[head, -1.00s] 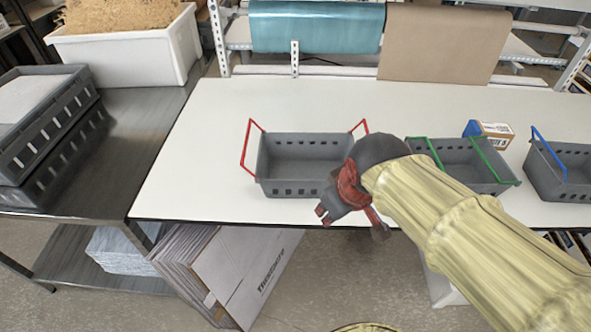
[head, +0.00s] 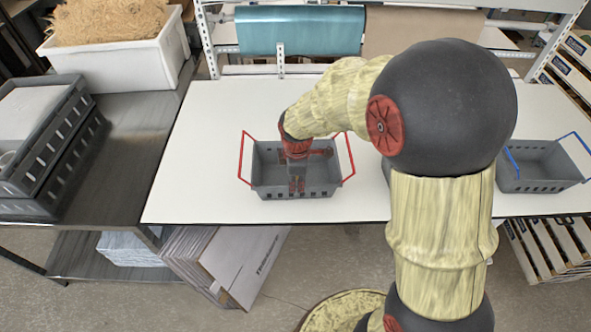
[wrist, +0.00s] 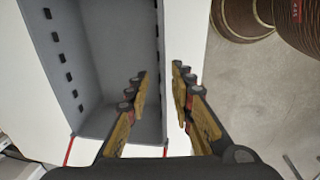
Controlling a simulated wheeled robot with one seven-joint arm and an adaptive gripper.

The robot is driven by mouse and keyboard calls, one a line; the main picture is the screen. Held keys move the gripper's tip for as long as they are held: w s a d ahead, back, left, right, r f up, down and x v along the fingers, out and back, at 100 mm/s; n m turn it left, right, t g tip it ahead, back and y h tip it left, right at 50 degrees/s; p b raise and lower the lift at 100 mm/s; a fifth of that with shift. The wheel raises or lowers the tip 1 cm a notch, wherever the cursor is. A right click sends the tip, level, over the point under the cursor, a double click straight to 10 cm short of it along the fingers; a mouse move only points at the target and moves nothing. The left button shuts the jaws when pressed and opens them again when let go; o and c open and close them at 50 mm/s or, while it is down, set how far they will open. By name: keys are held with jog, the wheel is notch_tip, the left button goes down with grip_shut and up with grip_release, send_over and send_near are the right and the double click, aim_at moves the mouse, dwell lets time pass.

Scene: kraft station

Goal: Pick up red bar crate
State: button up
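The grey bar crate with red handles (head: 262,178) stands on the white table near its front edge. It is upright, with both handles tilted outward, and I see nothing in it. My gripper (head: 297,187) points down at the crate's front wall, near the middle. In the wrist view the crate (wrist: 112,60) fills the left half. There my gripper (wrist: 160,78) has one finger inside the crate and the other outside, with the wall between them. The fingers are apart, and I see a gap at the wall.
A crate with blue handles (head: 530,172) stands at the right of the white table (head: 200,150). My arm hides the green-handled crate. A dark side table (head: 130,150) with grey crates and a white bin (head: 110,58) is at left. The table left of the red-handled crate is clear.

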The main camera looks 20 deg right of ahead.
aim_at(297, 199)
jog(key=f, duration=0.5)
jog(key=f+b, duration=0.1)
jog(key=f, duration=0.1)
jog(key=shift+w+d+f, duration=0.3)
jog(key=shift+w+d, duration=0.05)
jog(key=shift+w, duration=0.05)
jog(key=c, duration=0.3)
grip_shut()
dwell(0.4)
